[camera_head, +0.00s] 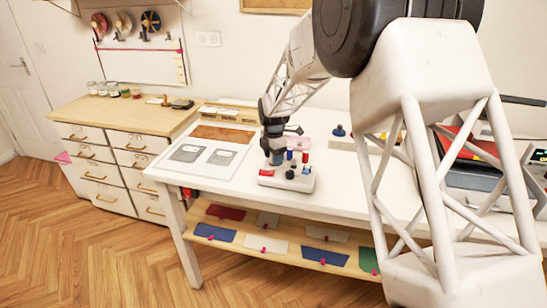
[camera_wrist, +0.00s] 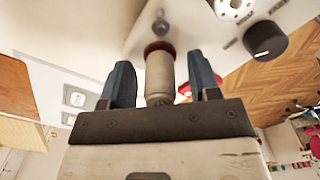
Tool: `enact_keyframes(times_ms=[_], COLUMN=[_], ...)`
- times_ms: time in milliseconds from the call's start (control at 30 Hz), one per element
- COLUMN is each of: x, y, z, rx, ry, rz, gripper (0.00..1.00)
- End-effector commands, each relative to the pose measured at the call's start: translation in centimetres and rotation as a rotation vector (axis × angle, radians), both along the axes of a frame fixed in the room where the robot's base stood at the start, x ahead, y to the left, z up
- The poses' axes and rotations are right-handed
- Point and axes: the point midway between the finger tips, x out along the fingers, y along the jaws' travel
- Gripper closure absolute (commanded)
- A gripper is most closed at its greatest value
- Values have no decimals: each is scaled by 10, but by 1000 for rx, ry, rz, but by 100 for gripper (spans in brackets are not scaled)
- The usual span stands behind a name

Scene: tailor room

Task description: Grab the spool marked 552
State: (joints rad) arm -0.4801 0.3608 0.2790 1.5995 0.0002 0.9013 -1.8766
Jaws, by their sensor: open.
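My gripper (camera_head: 277,157) points down over a white stand (camera_head: 287,178) on the white table. In the wrist view, the two blue fingers of my gripper (camera_wrist: 163,78) are open. A pale beige cylinder with a dark red rim (camera_wrist: 160,76), which looks like a spool, lies between them in the picture. A gap shows on each side of it. No marking 552 can be read in either view. In the head view, several small red, black and blue pieces sit on the stand, and my gripper partly hides that area.
A black knob-like piece (camera_wrist: 265,40) and a white disc with holes (camera_wrist: 232,9) are near the fingers. Grey pads (camera_head: 188,153) lie left of the stand. A pink item (camera_head: 298,143) is just behind it. The table front (camera_head: 245,200) is clear.

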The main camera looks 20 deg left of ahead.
Motion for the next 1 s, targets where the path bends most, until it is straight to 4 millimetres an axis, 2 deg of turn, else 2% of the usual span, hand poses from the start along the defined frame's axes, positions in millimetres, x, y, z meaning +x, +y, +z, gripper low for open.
enact_keyframes(times_ms=[233,600,1000], x=[0,0,0], y=[0,0,0], z=[0,0,5], rx=[0,0,0], ry=[0,0,0], rz=[0,0,0], gripper=[44,97,97])
